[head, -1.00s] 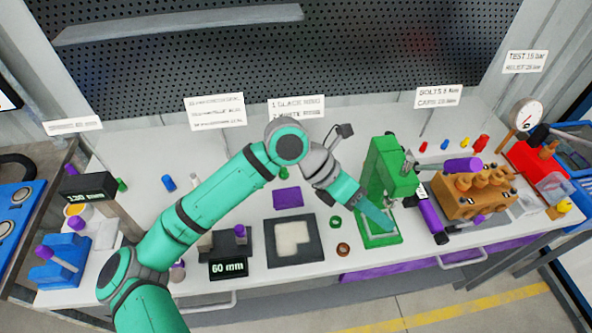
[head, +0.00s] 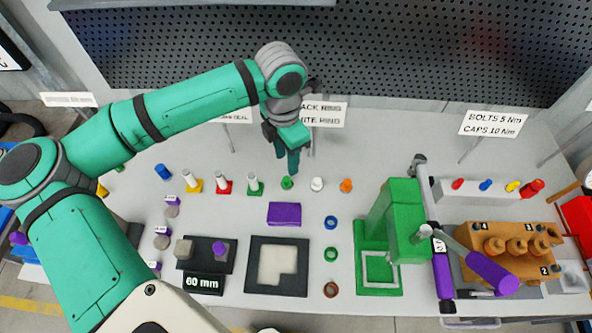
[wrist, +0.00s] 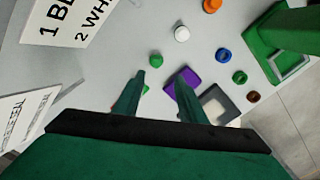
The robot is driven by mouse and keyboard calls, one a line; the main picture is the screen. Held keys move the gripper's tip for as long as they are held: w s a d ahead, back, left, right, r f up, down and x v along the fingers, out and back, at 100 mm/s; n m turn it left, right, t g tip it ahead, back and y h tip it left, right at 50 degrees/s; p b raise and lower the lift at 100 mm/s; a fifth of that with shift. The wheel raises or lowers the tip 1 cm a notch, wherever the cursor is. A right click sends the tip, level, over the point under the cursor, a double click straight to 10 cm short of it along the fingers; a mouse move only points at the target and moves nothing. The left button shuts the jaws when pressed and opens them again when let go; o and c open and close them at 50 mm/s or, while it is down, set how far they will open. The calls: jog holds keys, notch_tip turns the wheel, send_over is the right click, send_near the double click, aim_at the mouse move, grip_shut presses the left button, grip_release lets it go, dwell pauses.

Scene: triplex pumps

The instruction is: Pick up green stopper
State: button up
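The green stopper (head: 287,183) stands on the white bench between a green-based white peg (head: 254,186) and a white stopper (head: 317,184). In the wrist view the green stopper (wrist: 155,59) shows just beyond and between the fingertips. My gripper (head: 288,165) hangs above and behind the green stopper in the head view, pointing down. In the wrist view my gripper (wrist: 164,74) is open with nothing between its two green fingers. A small green piece (wrist: 145,89) shows partly behind the left finger.
An orange stopper (head: 346,185) stands right of the white one. A purple pad (head: 284,214) and a dark square tray (head: 250,275) lie in front. Blue, green and brown rings are to the right, beside a green press (head: 405,215). A label sign (head: 328,115) stands close behind my gripper.

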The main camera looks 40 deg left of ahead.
aim_at(287, 179)
jog(key=shift+w+a+f, duration=0.1)
jog(key=shift+a+f, duration=0.1)
jog(key=shift+f, duration=2.5)
jog(key=shift+w+a+f, duration=0.1)
jog(key=shift+a+f, duration=0.05)
jog(key=shift+f, duration=2.5)
jog(key=c, duration=0.8)
jog(key=shift+r, duration=0.5)
notch_tip(287, 179, up, 2)
jog(key=s+d+r, duration=0.6)
jog(key=d, duration=0.1)
jog(key=s+d+r, duration=0.3)
jog(key=r, duration=0.1)
jog(key=shift+d, duration=0.35)
